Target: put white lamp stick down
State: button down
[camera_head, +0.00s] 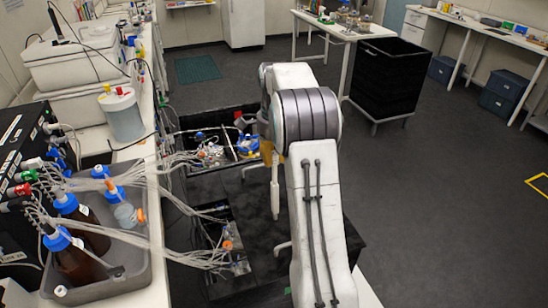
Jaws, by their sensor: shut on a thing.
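The white lamp stick (275,192) hangs upright left of my arm's elbow, above the dark shaker bench. My gripper (268,148) is at its upper end, shut on it. My arm hides part of the gripper, so the fingertips are not clear. I cannot tell whether the stick's lower end touches the dark surface.
Open shaker compartments (238,146) with bottles and tubing lie left of the stick. Bundles of clear tubes run to a grey tray (137,262) of bottles on the left bench. A black bin (388,78) stands behind right.

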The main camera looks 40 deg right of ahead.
aim_at(275, 186)
jog(key=shift+f+p, duration=0.65)
jog(key=shift+p, duration=0.35)
jog(key=shift+f, duration=0.5)
jog(key=c, duration=1.2)
grip_release()
jog(key=shift+r, duration=0.1)
